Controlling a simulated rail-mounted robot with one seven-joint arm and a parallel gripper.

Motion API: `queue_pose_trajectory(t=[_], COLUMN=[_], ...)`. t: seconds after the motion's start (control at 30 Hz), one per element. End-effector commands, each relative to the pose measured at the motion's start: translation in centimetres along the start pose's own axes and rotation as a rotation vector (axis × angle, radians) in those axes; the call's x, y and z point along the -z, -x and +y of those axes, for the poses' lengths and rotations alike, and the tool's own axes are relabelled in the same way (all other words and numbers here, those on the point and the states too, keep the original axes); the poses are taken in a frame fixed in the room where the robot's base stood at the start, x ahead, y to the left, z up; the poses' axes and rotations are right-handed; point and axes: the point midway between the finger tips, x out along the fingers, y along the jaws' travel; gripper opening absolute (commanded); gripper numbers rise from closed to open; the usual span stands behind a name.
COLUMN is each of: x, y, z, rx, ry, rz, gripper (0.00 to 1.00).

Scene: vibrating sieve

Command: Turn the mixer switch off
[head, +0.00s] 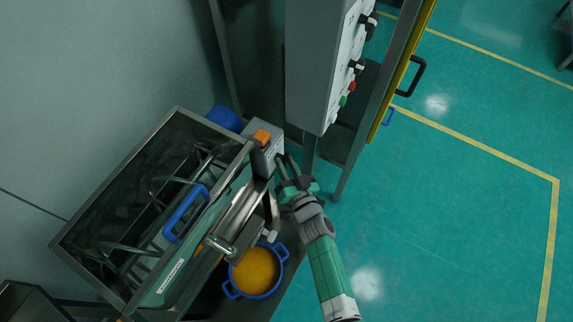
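The mixer is a long steel trough (150,128) on the left with bent bars inside. At its right end is a small grey box (267,155) with an orange block (262,137) on top. I cannot clearly make out a switch or its position on the box's right face. My gripper (284,164) is right beside that face, with its fingers pointing up toward it. The fingers are small and dark, so I cannot tell whether they are open or touch anything.
A grey control cabinet (318,75) with black knobs, a green button (343,101) and a red button (352,87) stands above my gripper. A blue-rimmed pot (255,272) of yellow material sits below the trough. A yellow panel with a black handle (417,75) is at right. The green floor there is clear.

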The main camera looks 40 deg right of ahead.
Motion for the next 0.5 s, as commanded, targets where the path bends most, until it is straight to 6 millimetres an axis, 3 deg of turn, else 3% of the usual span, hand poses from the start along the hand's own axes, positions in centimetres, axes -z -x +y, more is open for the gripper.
queue_pose_trajectory(t=[0.5], x=[-1.2], y=[0.1], z=[0.5], rx=[0.05], ry=[0.154], rz=[0.112], gripper=[0.04])
